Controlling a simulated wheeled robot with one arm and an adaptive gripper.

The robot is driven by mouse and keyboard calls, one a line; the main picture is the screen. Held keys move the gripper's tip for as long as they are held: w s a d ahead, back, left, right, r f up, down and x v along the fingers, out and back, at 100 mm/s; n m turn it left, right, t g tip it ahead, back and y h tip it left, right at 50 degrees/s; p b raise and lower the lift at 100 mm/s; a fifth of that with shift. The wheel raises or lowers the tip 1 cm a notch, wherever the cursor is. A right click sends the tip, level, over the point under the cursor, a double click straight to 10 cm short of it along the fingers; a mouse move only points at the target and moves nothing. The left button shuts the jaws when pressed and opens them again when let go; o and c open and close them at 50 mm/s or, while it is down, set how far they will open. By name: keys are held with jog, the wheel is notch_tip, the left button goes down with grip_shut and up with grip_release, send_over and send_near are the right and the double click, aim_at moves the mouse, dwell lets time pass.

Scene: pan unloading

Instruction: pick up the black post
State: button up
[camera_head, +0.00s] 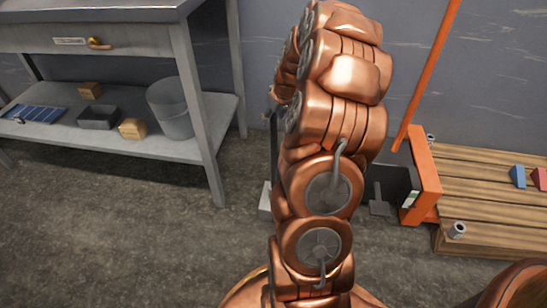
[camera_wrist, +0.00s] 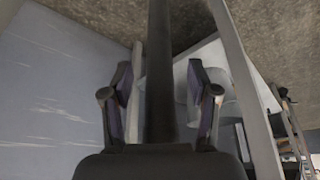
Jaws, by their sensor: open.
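In the wrist view a black post (camera_wrist: 160,70) runs from the top edge down between the two fingers of my gripper (camera_wrist: 160,80). The fingers are apart, one on each side of the post, with visible gaps between them and it. The post's near end meets the dark gripper body in the picture; I cannot tell whether they touch. In the head view my copper arm hides the gripper and most of the post. A thin dark strip (camera_head: 274,150) at the arm's left edge may be the post, above a pale grey block (camera_head: 265,203).
A grey workbench (camera_head: 212,140) stands at left; its lower shelf holds a bucket (camera_head: 171,108), a dark box (camera_head: 98,117) and wooden blocks (camera_head: 132,129). At right are an orange pallet jack (camera_head: 424,172) and a wooden pallet (camera_head: 480,190). The wall is close behind. Floor at front left is clear.

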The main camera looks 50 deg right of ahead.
grip_shut()
dwell(0.5)
